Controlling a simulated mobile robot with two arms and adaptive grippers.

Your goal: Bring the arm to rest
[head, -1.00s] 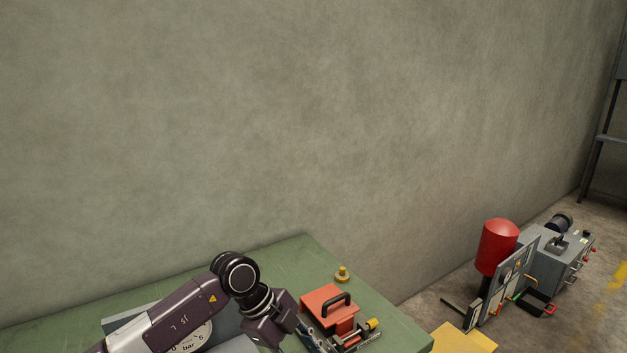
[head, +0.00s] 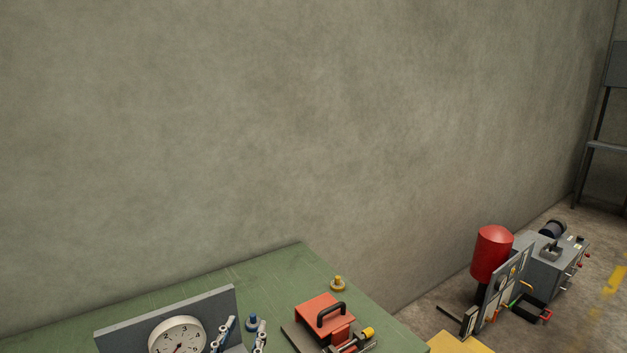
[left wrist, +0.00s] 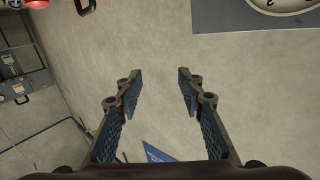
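My left gripper (left wrist: 158,92) shows in the left wrist view with its two fingers apart and nothing between them. Plain grey-beige surface lies behind the fingers. A small blue piece (head: 252,322) stands on the bench right of the gauge panel. My right gripper is in neither view.
A grey panel with a round gauge (head: 178,338) stands at the bench's front left. An orange box with a black handle (head: 318,312) sits right of it, beside a yellow-handled tool. A red tank (head: 491,254) and grey cabinet (head: 551,260) stand beyond the bench.

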